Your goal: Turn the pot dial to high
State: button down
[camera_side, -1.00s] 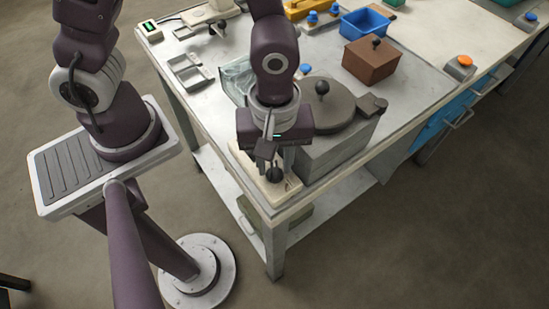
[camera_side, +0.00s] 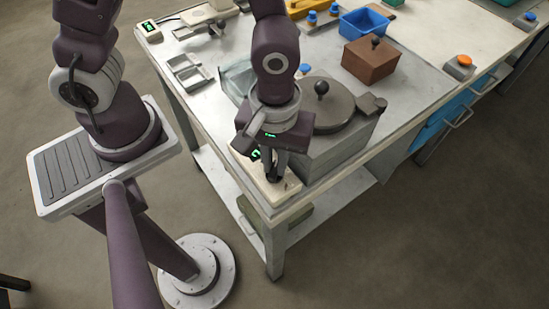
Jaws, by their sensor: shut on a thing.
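The pot furnace is a grey box (camera_side: 335,152) with a round dark lid (camera_side: 328,108) and a black knob on top. In front of it, at the table's near corner, lies a pale control panel (camera_side: 284,194) with a small green lit display (camera_side: 255,154). My gripper (camera_side: 273,178) points down over this panel and is shut on the dark pot dial. The fingers and wrist hide most of the dial, so its pointer and setting cannot be read.
A grey tray (camera_side: 190,72), a glass-like bin (camera_side: 236,76), a brown box (camera_side: 370,60) and a blue bin (camera_side: 365,22) stand farther back. An orange button (camera_side: 464,60) sits at the right. The grey furnace box stands close beside my gripper.

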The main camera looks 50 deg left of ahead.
jog(key=m, duration=0.5)
jog(key=shift+w+d+m, duration=0.1)
jog(key=shift+m, duration=0.2)
jog(key=m, duration=0.6)
jog(key=shift+d, duration=0.15)
jog(key=m, duration=0.3)
jog(key=shift+d+m, duration=0.1)
jog(key=shift+m, duration=2.6)
jog(key=c, duration=1.4)
grip_release()
jog(key=shift+c, duration=0.2)
jog(key=shift+r, duration=0.15)
